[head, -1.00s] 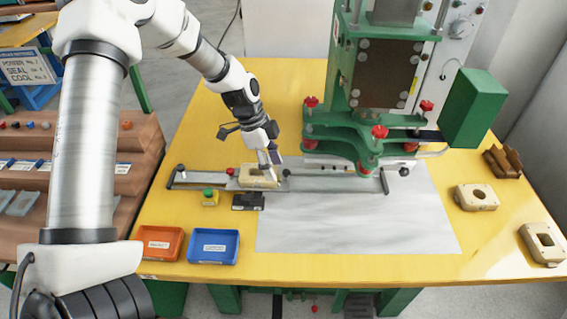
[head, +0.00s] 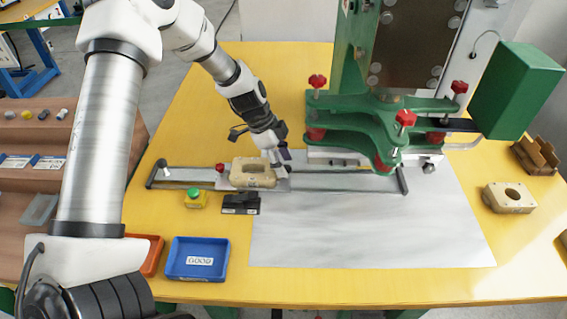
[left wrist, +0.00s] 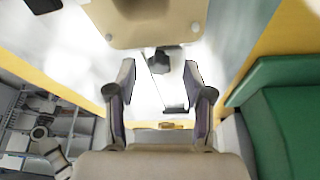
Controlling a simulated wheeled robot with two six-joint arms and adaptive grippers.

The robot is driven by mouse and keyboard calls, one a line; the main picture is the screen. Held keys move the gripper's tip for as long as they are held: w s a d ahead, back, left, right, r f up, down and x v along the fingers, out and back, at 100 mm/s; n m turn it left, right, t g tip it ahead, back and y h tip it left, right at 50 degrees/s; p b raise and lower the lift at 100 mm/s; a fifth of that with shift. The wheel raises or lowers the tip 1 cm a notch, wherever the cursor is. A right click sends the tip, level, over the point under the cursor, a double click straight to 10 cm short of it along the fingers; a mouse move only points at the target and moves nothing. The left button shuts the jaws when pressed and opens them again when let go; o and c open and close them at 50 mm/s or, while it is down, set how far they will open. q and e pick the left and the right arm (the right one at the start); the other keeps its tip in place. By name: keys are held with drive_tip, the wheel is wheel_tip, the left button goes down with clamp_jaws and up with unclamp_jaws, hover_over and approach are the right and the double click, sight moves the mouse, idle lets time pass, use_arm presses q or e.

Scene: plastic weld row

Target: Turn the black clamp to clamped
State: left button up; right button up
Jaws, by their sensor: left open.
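The black clamp shows in the left wrist view as a small dark knob (left wrist: 163,60) beside the beige part (left wrist: 150,24), between and ahead of my fingertips. In the head view my gripper and the part largely hide it. The beige part (head: 252,172) sits on the metal slide (head: 335,181), with a red knob (head: 219,168) at its left end. My left gripper (head: 283,166) is open and points down at the part's right end; its spread fingers (left wrist: 159,82) also show in the left wrist view, with nothing held. My right gripper is not in view.
The green press (head: 385,125) stands close right of my gripper. A green button box (head: 196,198) and a black box (head: 241,203) lie in front of the slide. A blue tray (head: 198,258) is at front left. The grey sheet (head: 365,235) is clear.

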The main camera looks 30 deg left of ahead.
use_arm(q)
drive_tip(key=shift+w+f, duration=0.1)
drive_tip(key=shift+f, duration=0.15)
drive_tip(key=shift+r, duration=0.1)
drive_tip(key=shift+d, duration=0.1)
clamp_jaws()
